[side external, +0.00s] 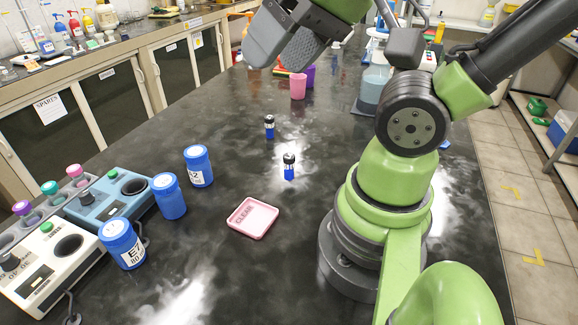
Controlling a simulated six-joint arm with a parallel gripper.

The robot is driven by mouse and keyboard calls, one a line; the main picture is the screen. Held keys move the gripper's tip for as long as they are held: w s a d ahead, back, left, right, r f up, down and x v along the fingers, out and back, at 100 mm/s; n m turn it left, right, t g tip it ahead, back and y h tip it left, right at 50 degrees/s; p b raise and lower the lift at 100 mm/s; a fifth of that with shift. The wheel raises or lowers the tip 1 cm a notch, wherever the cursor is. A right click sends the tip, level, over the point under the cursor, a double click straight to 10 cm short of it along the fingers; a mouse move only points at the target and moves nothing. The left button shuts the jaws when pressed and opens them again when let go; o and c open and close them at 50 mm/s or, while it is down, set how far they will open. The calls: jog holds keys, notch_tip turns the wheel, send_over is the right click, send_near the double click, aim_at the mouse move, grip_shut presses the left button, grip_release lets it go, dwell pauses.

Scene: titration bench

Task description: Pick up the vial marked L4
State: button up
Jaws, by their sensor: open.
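Two small blue vials with black caps stand upright on the dark bench. One vial (289,167) is nearer, and the other vial (269,127) is a little farther back and to the left. Their markings are too small to read, so I cannot tell which one is L4. My gripper (285,50) is at the top of the picture, raised above the bench, open and apart from both vials. No vial is between its grey fingers.
A pink tray (237,227) lies left of my base. Several blue lidded jars, including one marked E7 (122,245), stand beside bench instruments (110,200) at left. A pink cup (298,87) stands farther back. The bench around the vials is clear.

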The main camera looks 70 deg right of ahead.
jog(key=w+d+f+n+g+h, duration=0.1)
jog(key=w+d+f+g+h, duration=0.1)
jog(key=w+d+f, duration=0.25)
jog(key=n+g, duration=0.3)
jog(key=g, duration=0.2)
send_over(289, 156)
jog(key=f, duration=1.3)
jog(key=shift+w+a+f, duration=0.2)
jog(key=shift+a, duration=0.15)
jog(key=shift+n, duration=0.4)
jog(key=f, duration=0.4)
jog(key=d+f, duration=0.1)
jog(key=f, duration=0.1)
jog(key=shift+s+f, duration=0.1)
jog(key=shift+s, duration=0.3)
jog(key=shift+w+a+f, duration=0.1)
jog(key=shift+w+f, duration=0.05)
jog(key=shift+f, duration=1.35)
jog(key=shift+w+a+f, duration=0.1)
jog(key=shift+f, duration=1.35)
jog(key=c, duration=1)
jog(key=shift+r, duration=0.1)
